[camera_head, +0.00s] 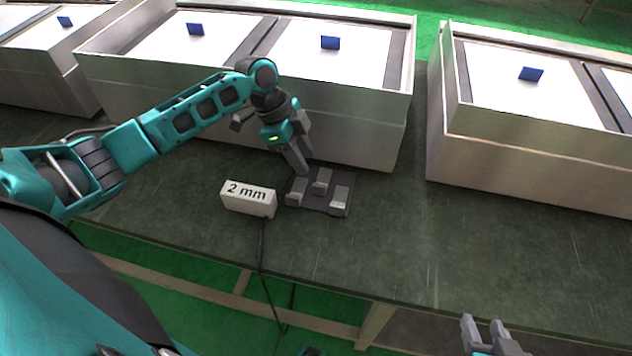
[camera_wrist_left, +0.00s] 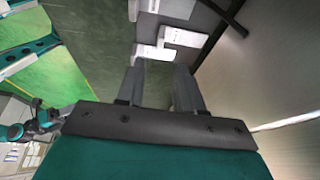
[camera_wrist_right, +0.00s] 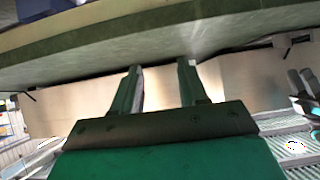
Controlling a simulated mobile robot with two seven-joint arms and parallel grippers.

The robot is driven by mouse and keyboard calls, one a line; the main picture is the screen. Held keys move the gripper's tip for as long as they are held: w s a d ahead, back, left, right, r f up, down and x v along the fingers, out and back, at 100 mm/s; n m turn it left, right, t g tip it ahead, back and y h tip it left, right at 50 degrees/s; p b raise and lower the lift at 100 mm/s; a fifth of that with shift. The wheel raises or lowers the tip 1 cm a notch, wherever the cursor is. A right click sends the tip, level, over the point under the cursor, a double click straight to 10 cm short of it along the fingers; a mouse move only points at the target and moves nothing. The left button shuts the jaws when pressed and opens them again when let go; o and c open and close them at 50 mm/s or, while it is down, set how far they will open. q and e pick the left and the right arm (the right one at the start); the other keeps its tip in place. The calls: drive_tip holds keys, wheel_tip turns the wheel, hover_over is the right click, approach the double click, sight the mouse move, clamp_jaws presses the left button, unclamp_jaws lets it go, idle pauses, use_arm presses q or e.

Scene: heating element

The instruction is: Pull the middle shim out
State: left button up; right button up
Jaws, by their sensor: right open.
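A dark flat holder (camera_head: 316,208) lies on the green table with three light grey shims on it. The middle shim (camera_head: 322,184) sits slightly further back than the left shim (camera_head: 297,188) and the right shim (camera_head: 340,197). My left gripper (camera_head: 302,168) is just behind the holder's left side, pointing down. In the left wrist view its fingers (camera_wrist_left: 158,68) are apart with nothing between them, and pale shims (camera_wrist_left: 185,37) lie just beyond the tips. My right gripper (camera_head: 484,328) is open and empty past the table's front edge; it also shows in the right wrist view (camera_wrist_right: 160,66).
A white block marked "2 mm" (camera_head: 248,198) stands left of the holder. A large metal box (camera_head: 345,130) with white panels is close behind the holder and my left gripper. Another box (camera_head: 535,165) stands to the right. The table front right is clear.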

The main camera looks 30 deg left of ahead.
sight(318, 185)
use_arm(q)
drive_tip(key=b+x, duration=0.1)
drive_tip(key=x, duration=0.7)
drive_tip(key=shift+d+f+b, duration=0.1)
drive_tip(key=shift+f+b, duration=0.15)
drive_tip(key=shift+b, duration=0.1)
clamp_jaws()
idle(1.0)
